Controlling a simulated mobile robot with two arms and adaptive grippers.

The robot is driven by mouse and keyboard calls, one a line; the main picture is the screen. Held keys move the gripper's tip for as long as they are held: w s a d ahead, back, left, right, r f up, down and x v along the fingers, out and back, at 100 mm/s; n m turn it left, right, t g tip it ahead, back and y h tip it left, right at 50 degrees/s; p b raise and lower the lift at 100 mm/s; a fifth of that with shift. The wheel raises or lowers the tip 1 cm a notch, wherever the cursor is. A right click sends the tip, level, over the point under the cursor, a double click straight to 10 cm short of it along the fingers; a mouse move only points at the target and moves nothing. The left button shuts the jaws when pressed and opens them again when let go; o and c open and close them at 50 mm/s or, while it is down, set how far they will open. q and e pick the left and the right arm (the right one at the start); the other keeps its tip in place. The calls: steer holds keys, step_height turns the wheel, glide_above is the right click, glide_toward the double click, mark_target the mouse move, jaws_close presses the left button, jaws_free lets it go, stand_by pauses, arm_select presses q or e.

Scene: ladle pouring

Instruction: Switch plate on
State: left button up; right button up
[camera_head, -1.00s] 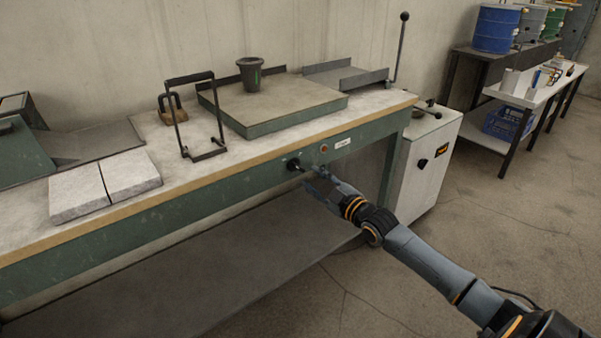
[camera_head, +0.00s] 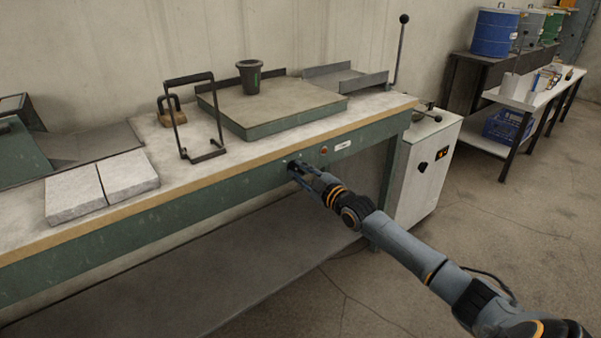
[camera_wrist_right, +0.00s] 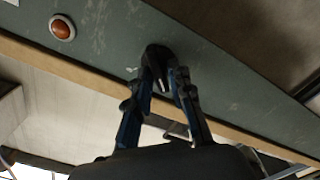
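A black knob (camera_wrist_right: 158,62) with a light pointer mark is on the green front panel of the bench. My right gripper (camera_head: 296,167) is at this knob. In the right wrist view its two fingers (camera_wrist_right: 162,80) stand on either side of the knob, with the tips close to it. I cannot tell whether they press on it. A red round light or button (camera_head: 323,151) is right of the knob, and it also shows in the wrist view (camera_wrist_right: 62,27). A square plate (camera_head: 285,108) with a green edge lies on the bench top. My left gripper is not in view.
A dark cup (camera_head: 249,77) stands on the plate. A black frame stand (camera_head: 216,125) and two pale slabs (camera_head: 75,196) are on the bench (camera_head: 240,160) to the left. A white cabinet (camera_head: 424,170) stands close to the right of the bench. Floor in front is clear.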

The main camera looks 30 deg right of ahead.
jaws_close()
